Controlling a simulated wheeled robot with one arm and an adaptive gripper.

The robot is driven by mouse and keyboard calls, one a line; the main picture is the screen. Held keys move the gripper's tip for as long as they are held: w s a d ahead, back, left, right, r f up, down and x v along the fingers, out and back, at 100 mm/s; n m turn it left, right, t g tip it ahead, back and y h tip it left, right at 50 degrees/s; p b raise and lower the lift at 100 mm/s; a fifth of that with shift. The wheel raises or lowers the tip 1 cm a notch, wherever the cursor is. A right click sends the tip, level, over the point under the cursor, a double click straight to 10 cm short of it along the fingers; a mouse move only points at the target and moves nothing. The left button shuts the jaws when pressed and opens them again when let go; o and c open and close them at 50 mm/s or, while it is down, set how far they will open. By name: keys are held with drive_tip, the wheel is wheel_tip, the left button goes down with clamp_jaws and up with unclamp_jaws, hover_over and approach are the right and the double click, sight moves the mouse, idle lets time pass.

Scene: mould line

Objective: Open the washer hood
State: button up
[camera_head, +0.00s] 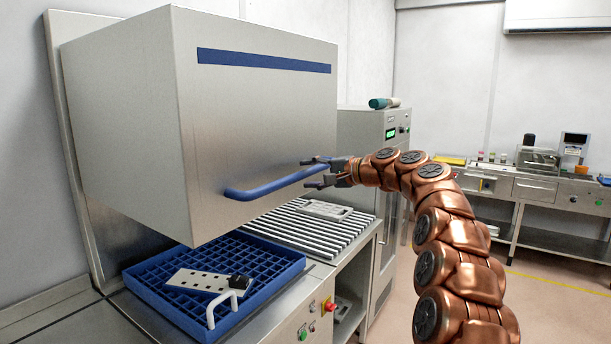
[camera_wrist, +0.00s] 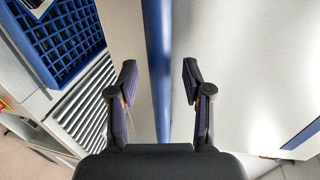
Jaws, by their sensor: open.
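The washer hood (camera_head: 258,119) is a large grey box with a dark blue stripe, raised above the counter with a gap beneath it. A blue bar handle (camera_head: 268,187) runs across its lower front. My gripper (camera_head: 312,172) is open at the right end of the handle. In the wrist view, the handle (camera_wrist: 158,60) passes between the two fingers of my gripper (camera_wrist: 158,83), with visible space on both sides. The hood's front face (camera_wrist: 245,70) fills the right of that view.
Under the hood, a blue rack (camera_head: 170,298) holds a perforated plate (camera_head: 205,281) and a white-handled item. A slatted roller surface (camera_head: 315,232) lies to its right. A red emergency button (camera_head: 329,305) is on the counter front. A grey cabinet (camera_head: 365,135) stands behind.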

drive_tip(key=v, duration=0.9)
drive_tip(key=shift+s+d, duration=0.15)
drive_tip(key=shift+d, duration=0.15)
drive_tip(key=s+a+f+n+g+h, duration=0.1)
drive_tip(key=s+a+f+n+g, duration=0.2)
drive_tip(key=s, duration=0.5)
drive_tip(key=s+a+f+g+h, duration=0.2)
drive_tip(key=s+a+f, duration=0.25)
drive_tip(key=s, duration=0.35)
drive_tip(key=s+a+f+n+g+h, duration=0.1)
drive_tip(key=s+a+f+n+g, duration=0.15)
drive_tip(key=s+f, duration=0.4)
drive_tip(key=s+d+f+g+h, duration=0.1)
drive_tip(key=s+d+f+h, duration=0.2)
drive_tip(key=s, duration=0.8)
drive_tip(key=s+d+f+n+g+h, duration=0.1)
drive_tip(key=s+d+f+h, duration=0.1)
drive_tip(key=s+d+f, duration=0.4)
drive_tip(key=s+d+f+n+g+h, duration=0.1)
drive_tip(key=s+d+f, duration=0.4)
drive_tip(key=s, duration=1.1)
wheel_tip(320, 180, down, 3)
drive_tip(key=g+h, duration=0.1)
drive_tip(key=h, duration=0.1)
drive_tip(key=shift+s+d+h, duration=0.3)
drive_tip(key=shift+d, duration=0.05)
